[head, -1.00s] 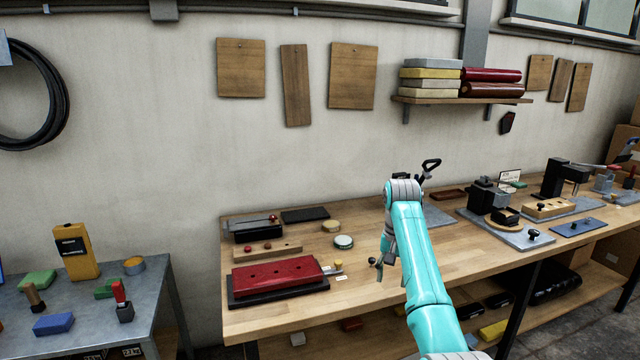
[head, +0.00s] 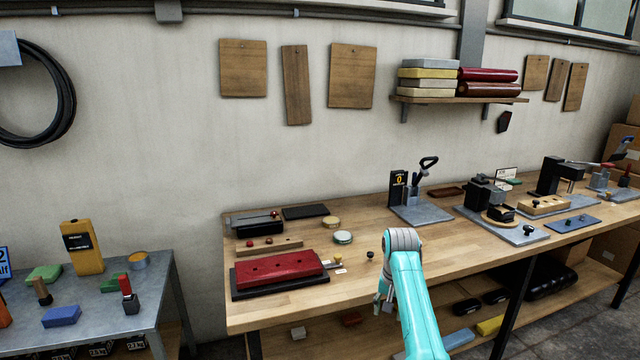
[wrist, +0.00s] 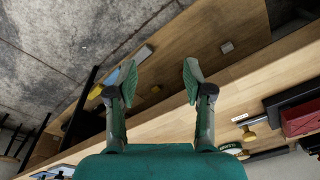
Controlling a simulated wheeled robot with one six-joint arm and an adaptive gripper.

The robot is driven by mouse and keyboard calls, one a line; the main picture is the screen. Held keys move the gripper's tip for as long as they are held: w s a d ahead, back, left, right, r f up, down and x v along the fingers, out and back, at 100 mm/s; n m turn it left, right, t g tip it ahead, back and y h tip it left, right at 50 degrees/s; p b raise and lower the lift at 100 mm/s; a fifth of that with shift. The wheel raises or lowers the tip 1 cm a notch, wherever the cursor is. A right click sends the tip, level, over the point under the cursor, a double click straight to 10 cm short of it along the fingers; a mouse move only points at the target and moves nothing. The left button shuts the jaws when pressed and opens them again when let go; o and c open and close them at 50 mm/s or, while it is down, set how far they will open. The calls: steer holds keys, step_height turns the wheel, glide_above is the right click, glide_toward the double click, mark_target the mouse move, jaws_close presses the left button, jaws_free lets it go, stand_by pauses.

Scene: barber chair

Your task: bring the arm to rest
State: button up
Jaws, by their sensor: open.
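My turquoise arm rises from the lower right of the head view, its grey wrist joint in front of the wooden bench. My gripper (wrist: 157,85) shows in the wrist view with its two fingers spread wide apart and nothing between them. In the head view the gripper (head: 383,303) is small, hanging just off the bench's front edge, and mostly hidden by the arm. The wooden bench (head: 300,308) stands behind it.
A red padded block (head: 280,270) on a black base lies on the bench's left part. A small black knob (head: 370,255) stands near the arm. A lower shelf (head: 480,318) holds several items. A grey side table (head: 140,290) stands at left.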

steer(key=s+f+t, duration=0.1)
steer(key=s+f, duration=0.3)
steer(key=f, duration=0.4)
steer(key=s+f+n+t, duration=0.1)
steer(key=s+f, duration=0.3)
steer(key=f, duration=0.4)
steer(key=s+f+t, duration=0.1)
steer(key=s+f, duration=0.3)
steer(key=f, duration=0.4)
steer(key=s+f+t, duration=0.2)
steer(key=s+f, duration=0.2)
steer(key=s, duration=0.6)
steer(key=s+f+t, duration=0.2)
steer(key=s+f, duration=0.2)
steer(key=s, duration=0.5)
steer(key=s+r+n+t, duration=0.15)
steer(key=s+r, duration=0.25)
steer(key=s, duration=0.7)
steer(key=s+r+t, duration=0.2)
steer(key=s+r, duration=0.3)
steer(key=s, duration=0.6)
steer(key=s+r+t, duration=0.1)
steer(key=s+r, duration=0.5)
steer(key=r, duration=0.4)
steer(key=s+r+n+t, duration=0.1)
steer(key=s+r+t, duration=0.1)
steer(key=s+r, duration=0.5)
step_height(320, 180, up, 3)
steer(key=shift+s+r, duration=0.2)
